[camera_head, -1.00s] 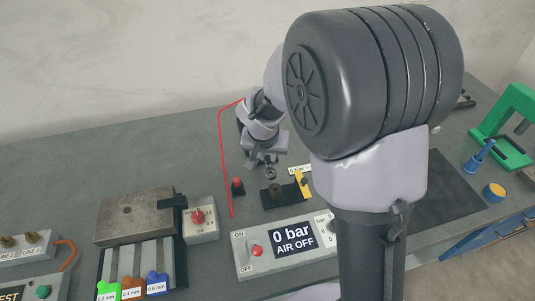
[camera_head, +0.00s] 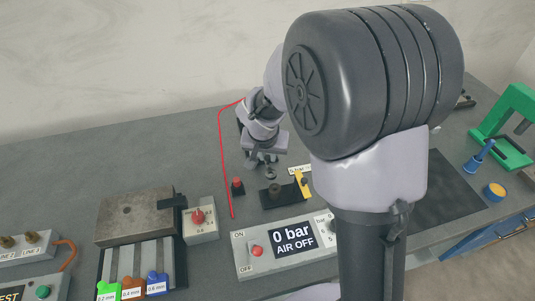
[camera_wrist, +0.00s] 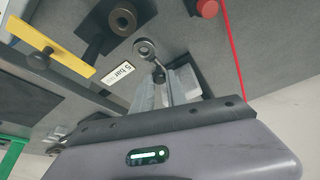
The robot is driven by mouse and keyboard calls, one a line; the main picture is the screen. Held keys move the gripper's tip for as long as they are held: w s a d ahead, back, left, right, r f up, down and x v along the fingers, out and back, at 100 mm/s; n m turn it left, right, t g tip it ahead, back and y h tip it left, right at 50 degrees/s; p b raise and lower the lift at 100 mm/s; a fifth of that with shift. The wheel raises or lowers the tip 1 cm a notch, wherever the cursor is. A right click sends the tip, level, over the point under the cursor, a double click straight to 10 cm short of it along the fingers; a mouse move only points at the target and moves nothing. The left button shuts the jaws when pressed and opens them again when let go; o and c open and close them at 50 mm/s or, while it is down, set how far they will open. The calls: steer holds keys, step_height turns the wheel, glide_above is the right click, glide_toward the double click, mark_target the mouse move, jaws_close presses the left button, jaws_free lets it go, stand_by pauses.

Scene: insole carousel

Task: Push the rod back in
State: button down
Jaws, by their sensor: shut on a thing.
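My gripper (camera_wrist: 166,84) is shut on a thin metal rod (camera_wrist: 159,68), which shows between the fingers in the wrist view. The rod ends in a grey ring (camera_wrist: 143,46) just beyond the fingertips. The ring also shows in the head view (camera_head: 270,172). Near it is a dark block with a round bored part (camera_wrist: 123,20), seen also in the head view (camera_head: 274,190). The ring looks apart from this part. My gripper (camera_head: 262,160) is behind the block in the head view. The rod's other end is hidden by the fingers.
A yellow bar (camera_wrist: 48,47) and a "5 bar max" label (camera_wrist: 118,73) are beside the block. A red button (camera_head: 237,185) and a thin red line (camera_head: 222,150) are to the left. The air panel (camera_head: 285,244) reads "0 bar AIR OFF".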

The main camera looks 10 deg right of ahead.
stand_by(0.4)
steer(key=shift+w+r+p, duration=0.1)
steer(key=shift+w+p, duration=0.2)
steer(key=shift+w, duration=1.75)
steer(key=c, duration=1.3)
jaws_free()
steer(key=shift+w, duration=0.1)
steer(key=shift+c, duration=0.2)
steer(key=p+v, duration=0.5)
steer(key=v, duration=1.2)
steer(key=shift+s, duration=0.3)
steer(key=shift+r, duration=0.1)
